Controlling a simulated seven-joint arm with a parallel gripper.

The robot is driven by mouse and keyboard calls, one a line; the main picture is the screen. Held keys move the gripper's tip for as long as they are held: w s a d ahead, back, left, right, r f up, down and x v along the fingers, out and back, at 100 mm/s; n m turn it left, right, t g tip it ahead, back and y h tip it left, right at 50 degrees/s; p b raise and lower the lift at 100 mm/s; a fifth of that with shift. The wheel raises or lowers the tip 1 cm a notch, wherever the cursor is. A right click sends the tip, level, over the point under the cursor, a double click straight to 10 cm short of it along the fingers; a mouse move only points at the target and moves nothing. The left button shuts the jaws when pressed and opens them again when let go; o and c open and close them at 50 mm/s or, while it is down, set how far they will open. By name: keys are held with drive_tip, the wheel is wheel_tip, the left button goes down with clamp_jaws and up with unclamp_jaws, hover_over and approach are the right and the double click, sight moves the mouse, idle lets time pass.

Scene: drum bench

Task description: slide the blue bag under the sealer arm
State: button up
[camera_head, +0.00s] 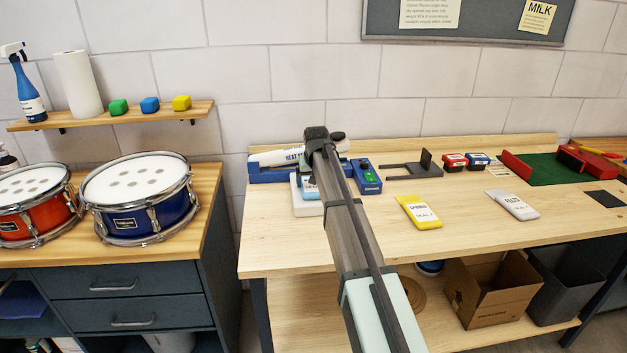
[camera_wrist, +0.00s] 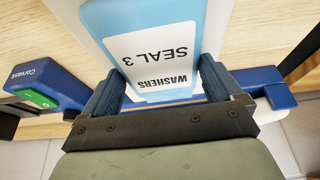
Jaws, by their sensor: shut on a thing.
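The blue bag (camera_wrist: 145,18) with a white label reading "WASHERS SEAL 3" lies between the fingers of my gripper (camera_wrist: 160,88) in the wrist view. My gripper is shut on the bag's end. In the head view a small part of the bag (camera_head: 308,189) shows beside my arm, over a white platform (camera_head: 307,209). The heat sealer has a blue base (camera_head: 268,175) and a white sealer arm (camera_head: 283,158); my arm hides its middle. Blue sealer parts (camera_wrist: 268,86) show close to the fingers in the wrist view. I cannot tell whether the bag is under the sealer arm.
A blue control box (camera_head: 367,178) with a green button stands right of the sealer. A dark bracket (camera_head: 415,168), a yellow bag (camera_head: 418,211) and a white bag (camera_head: 512,204) lie further right on the bench. Drums (camera_head: 140,198) stand at left. The bench's front left is clear.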

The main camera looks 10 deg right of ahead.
drive_tip(key=shift+w, duration=3.25)
drive_tip(key=o, duration=0.7)
drive_tip(key=shift+o, duration=0.2)
